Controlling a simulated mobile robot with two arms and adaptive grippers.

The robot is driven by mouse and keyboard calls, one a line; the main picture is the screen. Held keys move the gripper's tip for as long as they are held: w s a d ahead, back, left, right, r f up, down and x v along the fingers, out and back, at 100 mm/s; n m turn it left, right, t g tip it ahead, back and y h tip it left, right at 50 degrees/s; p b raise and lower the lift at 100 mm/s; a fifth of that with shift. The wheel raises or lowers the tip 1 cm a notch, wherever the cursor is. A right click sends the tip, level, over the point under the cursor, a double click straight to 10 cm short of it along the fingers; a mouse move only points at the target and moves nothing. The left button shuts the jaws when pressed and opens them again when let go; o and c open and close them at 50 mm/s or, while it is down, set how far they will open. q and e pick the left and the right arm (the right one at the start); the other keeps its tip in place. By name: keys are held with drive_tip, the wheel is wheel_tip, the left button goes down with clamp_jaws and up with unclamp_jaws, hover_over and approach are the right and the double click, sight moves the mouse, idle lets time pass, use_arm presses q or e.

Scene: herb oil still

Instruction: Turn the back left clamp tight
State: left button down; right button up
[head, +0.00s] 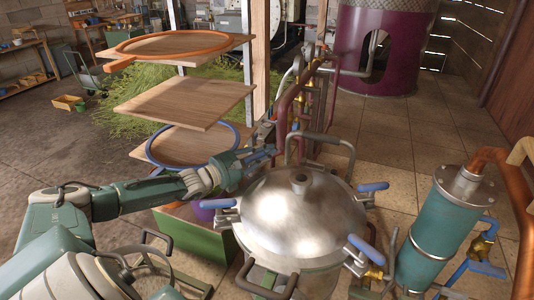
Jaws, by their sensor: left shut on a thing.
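A shiny domed lid (300,205) sits on the still pot at the lower middle. Blue-handled clamps show around its rim: one at the left (220,203), one at the back right (373,186) and one at the front right (366,248). My left gripper (266,150) reaches in from the left to the back left edge of the lid. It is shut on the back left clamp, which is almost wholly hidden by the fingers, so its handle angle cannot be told. My right gripper is not in view.
A bent metal handle (320,138) rises behind the lid, near my left gripper. Purple and copper pipes (300,95) stand behind it. Wooden shelves with hoops (175,45) stand back left. A teal cylinder (440,225) stands at the right. Tiled floor (420,140) is clear.

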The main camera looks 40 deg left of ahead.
use_arm(q)
drive_tip(key=m+h+b, duration=0.1)
drive_tip(key=b, duration=0.1)
drive_tip(key=d+m+g+h+b, duration=0.1)
drive_tip(key=h+b, duration=0.1)
drive_tip(key=m+h+b, duration=0.1)
drive_tip(key=b, duration=0.2)
drive_tip(key=shift+s+d+r+g+h, duration=0.2)
drive_tip(key=shift+d+r+g+h, duration=0.1)
drive_tip(key=shift+g+h, duration=0.1)
drive_tip(key=shift+s+d+m+g+h+p, duration=0.15)
drive_tip(key=shift+m+g+h+p, duration=0.35)
drive_tip(key=shift+m+h+p, duration=0.25)
drive_tip(key=shift+d+h, duration=0.1)
drive_tip(key=shift+h, duration=0.15)
drive_tip(key=shift+s+d+f+m+g+h+p, duration=0.1)
drive_tip(key=shift+s+d+m+g+h+p, duration=0.1)
drive_tip(key=shift+m+g+h, duration=0.2)
drive_tip(key=shift+s+d+f+m+g+h+p, duration=0.1)
drive_tip(key=shift+m+g+h+p, duration=0.1)
drive_tip(key=shift+m+g+h, duration=0.15)
